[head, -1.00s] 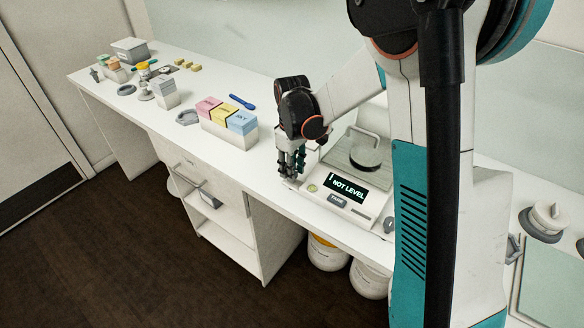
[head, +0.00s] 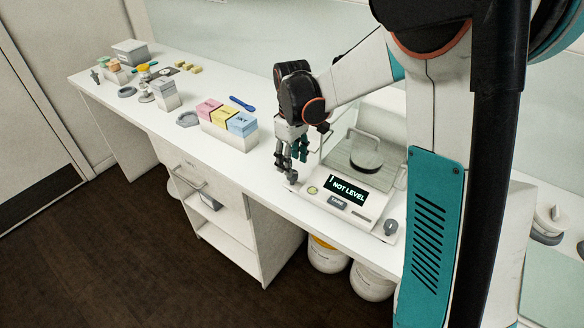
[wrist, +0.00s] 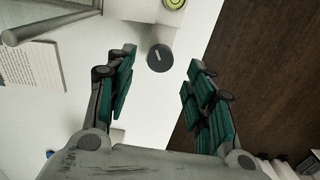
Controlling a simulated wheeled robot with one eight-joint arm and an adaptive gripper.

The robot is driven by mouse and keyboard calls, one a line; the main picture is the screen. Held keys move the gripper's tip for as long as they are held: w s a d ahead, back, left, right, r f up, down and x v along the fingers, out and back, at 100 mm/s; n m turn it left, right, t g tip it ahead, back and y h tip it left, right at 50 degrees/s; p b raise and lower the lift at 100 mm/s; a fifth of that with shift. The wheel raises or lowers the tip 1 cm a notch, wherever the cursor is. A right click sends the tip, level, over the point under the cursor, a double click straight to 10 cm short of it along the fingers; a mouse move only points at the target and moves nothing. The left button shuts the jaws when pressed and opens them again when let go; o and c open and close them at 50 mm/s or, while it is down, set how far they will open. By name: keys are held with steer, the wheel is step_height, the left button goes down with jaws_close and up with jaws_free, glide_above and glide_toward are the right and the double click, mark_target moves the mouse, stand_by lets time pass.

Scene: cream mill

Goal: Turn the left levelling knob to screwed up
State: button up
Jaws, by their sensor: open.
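The balance (head: 352,168) stands on the white bench, and its display (head: 347,191) reads "NOT LEVEL". The left levelling knob (head: 291,178) is at the balance's front left corner, partly hidden by my fingers in the head view. In the wrist view the dark round knob (wrist: 160,58) with a light mark on top shows between my two fingertips. My gripper (head: 288,163) is open, pointing down over that corner, with a gap on both sides of the knob. The right levelling knob (head: 391,227) is at the front right corner.
A holder of pink, yellow and blue boxes (head: 228,135) and a grey ring-shaped item (head: 188,119) stand to the left. A blue tool (head: 242,103) lies behind. The bench's front edge is close to the knob. White tubs (head: 327,254) stand below the bench.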

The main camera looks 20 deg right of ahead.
step_height(320, 180, up, 8)
stand_by(0.5)
steer(key=s+r+m+t+b, duration=0.1)
steer(key=s+r+m+t, duration=0.2)
steer(key=s, duration=2)
steer(key=m+t, duration=0.4)
steer(key=shift+a+b, duration=0.2)
steer(key=shift+b, duration=0.1)
steer(key=shift+s, duration=0.1)
